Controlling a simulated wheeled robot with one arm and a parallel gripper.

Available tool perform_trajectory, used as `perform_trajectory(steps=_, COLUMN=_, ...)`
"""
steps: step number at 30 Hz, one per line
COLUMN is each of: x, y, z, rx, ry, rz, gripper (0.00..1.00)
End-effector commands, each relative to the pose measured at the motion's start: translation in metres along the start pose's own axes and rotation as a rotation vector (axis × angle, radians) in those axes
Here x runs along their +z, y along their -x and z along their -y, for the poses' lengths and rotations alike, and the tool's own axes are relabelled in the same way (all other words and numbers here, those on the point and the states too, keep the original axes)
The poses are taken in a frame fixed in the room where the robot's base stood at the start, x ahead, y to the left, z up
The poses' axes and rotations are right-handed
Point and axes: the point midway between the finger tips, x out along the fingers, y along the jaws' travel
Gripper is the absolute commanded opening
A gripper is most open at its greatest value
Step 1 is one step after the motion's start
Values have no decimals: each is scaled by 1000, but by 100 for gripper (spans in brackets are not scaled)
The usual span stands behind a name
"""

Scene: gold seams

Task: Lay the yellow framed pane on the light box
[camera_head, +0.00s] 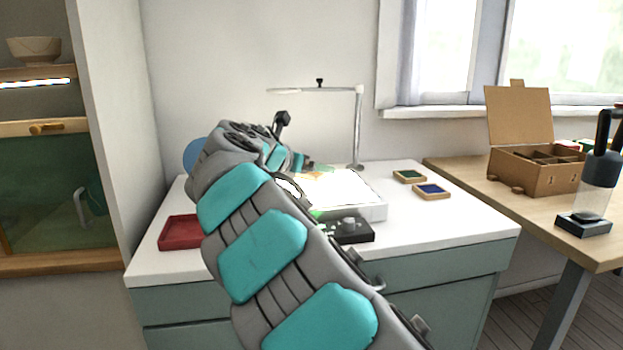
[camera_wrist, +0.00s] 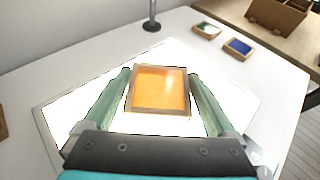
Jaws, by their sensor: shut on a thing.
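The yellow framed pane (camera_wrist: 160,92) is a small wooden square frame with an orange-yellow pane, seen over the glowing white light box (camera_wrist: 75,105) in the wrist view. My gripper (camera_wrist: 159,74) is shut on it, one finger at each side of the frame. The pane lies level; I cannot tell whether its underside touches the light box. In the head view the light box (camera_head: 372,212) stands on the white counter, its left part hidden by my arm. My gripper is mostly hidden there behind my arm.
A green framed pane (camera_head: 409,176) and a blue framed pane (camera_head: 433,192) lie right of the light box. A lamp stand (camera_head: 358,130) rises behind it. A red tray (camera_head: 180,232) is at left, a dark knobbed device (camera_head: 355,231) in front. A cardboard box (camera_head: 540,172) stands at right.

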Motion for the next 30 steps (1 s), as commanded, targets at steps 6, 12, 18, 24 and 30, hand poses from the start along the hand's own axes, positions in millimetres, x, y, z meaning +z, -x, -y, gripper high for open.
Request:
perform_trajectory(steps=6, x=-25, y=-10, z=2, rx=-4, ry=2, rz=1, gripper=32)
perform_trajectory(steps=12, x=-27, y=-11, z=1, rx=-1, ry=0, rz=0, gripper=32)
perform_trajectory(steps=18, x=-29, y=-12, z=0, rx=0, ry=0, rz=0, gripper=95)
perform_trajectory(steps=24, x=-29, y=-11, z=0, rx=0, ry=0, rz=0, gripper=100)
perform_trajectory(steps=30, x=-28, y=-7, z=0, rx=0, ry=0, rz=0, gripper=100)
